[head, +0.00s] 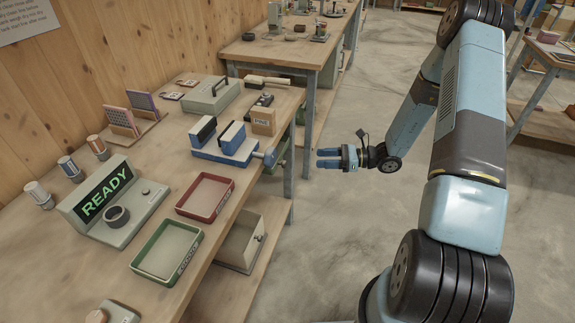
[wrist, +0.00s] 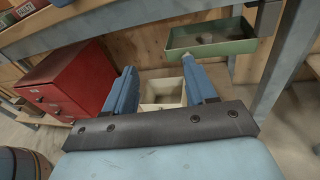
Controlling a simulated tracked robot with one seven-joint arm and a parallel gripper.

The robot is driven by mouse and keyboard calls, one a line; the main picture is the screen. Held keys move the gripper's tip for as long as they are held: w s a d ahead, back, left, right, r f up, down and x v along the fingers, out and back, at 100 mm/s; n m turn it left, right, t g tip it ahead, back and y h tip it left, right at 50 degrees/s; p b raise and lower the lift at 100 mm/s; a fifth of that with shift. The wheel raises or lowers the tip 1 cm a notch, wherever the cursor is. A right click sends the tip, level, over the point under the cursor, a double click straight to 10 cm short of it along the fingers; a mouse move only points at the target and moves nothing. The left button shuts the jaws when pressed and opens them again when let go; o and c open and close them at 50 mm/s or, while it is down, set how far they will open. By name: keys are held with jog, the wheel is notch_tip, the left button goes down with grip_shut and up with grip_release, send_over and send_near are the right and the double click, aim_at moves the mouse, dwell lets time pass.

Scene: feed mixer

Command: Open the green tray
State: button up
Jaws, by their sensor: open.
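A green tray (wrist: 212,46) shows at the upper right of the wrist view, below the bench top, with its grey inside visible. A green piece under the bench's far end (head: 277,157) in the head view appears to be the same tray, mostly hidden. Another shallow tray with a green rim (head: 166,252) lies on the bench top. My gripper (head: 322,158) is open and empty, in the air right of the bench's far end.
A red cabinet (wrist: 72,84) stands at left in the wrist view; a cream box (wrist: 163,92) shows between the fingers. The bench holds a red tray (head: 205,196), a blue vise (head: 226,143) and a READY display (head: 108,197). The floor (head: 345,235) beside the bench is clear.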

aim_at(286, 164)
notch_tip(286, 164, down, 8)
jog(key=w+m+t, duration=0.1)
jog(key=m+t, duration=0.3)
jog(key=m, duration=0.1)
jog(key=x, duration=1.3)
jog(key=shift+w+r, duration=0.1)
grip_shut()
jog(key=shift+w, duration=0.1)
